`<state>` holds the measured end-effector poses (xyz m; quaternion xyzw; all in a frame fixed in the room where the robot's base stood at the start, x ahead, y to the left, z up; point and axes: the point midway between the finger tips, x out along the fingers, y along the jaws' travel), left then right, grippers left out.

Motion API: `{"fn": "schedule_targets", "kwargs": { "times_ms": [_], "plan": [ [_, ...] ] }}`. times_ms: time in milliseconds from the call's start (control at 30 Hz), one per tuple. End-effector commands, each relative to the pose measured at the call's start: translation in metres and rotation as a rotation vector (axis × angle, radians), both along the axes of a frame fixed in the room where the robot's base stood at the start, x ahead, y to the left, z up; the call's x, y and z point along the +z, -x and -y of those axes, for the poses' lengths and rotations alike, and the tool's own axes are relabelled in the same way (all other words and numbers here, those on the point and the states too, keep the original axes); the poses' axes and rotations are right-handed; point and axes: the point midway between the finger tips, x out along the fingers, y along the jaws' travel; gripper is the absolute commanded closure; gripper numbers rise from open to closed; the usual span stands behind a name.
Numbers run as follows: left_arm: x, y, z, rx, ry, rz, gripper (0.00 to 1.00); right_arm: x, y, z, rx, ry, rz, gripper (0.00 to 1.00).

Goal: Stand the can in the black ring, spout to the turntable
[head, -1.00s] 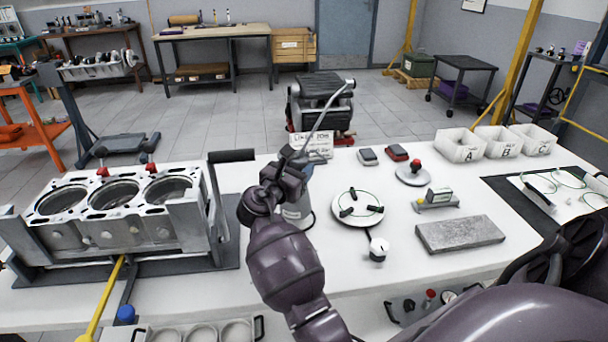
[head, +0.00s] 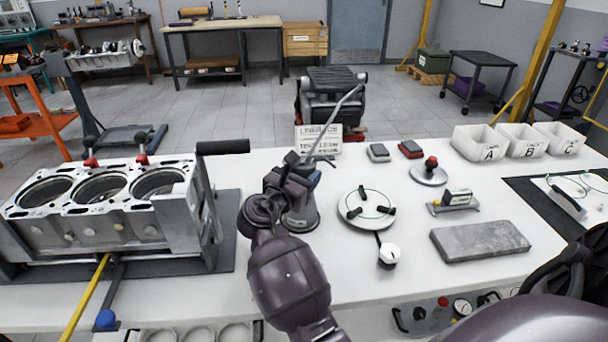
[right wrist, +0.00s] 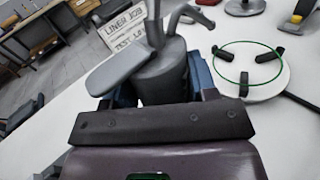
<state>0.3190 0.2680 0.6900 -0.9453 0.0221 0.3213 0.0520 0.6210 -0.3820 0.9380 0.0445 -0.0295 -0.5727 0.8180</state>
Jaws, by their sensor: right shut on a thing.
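The grey can (head: 303,213) is upright or nearly so at the middle of the white table, left of the turntable. My right gripper (head: 300,177) is shut around its upper part; the can also shows between the fingers in the right wrist view (right wrist: 163,76). The thin spout (head: 340,113) rises toward the back right in the head view, leaning over the turntable's side. The turntable (head: 353,219) is a white disc with a green loop and black blocks. A dark rim shows at the can's foot; I cannot tell whether this is the black ring. My left gripper is out of view.
An engine block (head: 150,225) stands to the left. A lettered sign (head: 318,139) is behind the can. A white knob (head: 389,254) and a grey slab (head: 480,240) lie right. The table front between block and turntable is mostly filled by my arm.

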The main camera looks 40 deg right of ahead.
Motion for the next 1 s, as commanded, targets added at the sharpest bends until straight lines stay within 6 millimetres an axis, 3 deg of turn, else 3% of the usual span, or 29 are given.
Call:
{"fn": "schedule_targets", "kwargs": {
  "times_ms": [433,467,600,1000],
  "plan": [
    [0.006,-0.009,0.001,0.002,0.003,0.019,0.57,0.000,0.000,-0.001,0.000,0.002,0.005,1.00],
    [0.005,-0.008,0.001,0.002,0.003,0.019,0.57,-0.001,0.000,-0.001,-0.001,0.000,0.002,0.46],
    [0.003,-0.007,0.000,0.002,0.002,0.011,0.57,-0.001,0.000,-0.001,-0.001,0.000,0.002,0.25],
    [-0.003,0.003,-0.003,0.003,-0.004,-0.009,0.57,0.001,0.000,-0.001,-0.001,0.000,0.003,0.22]
  ]
}}
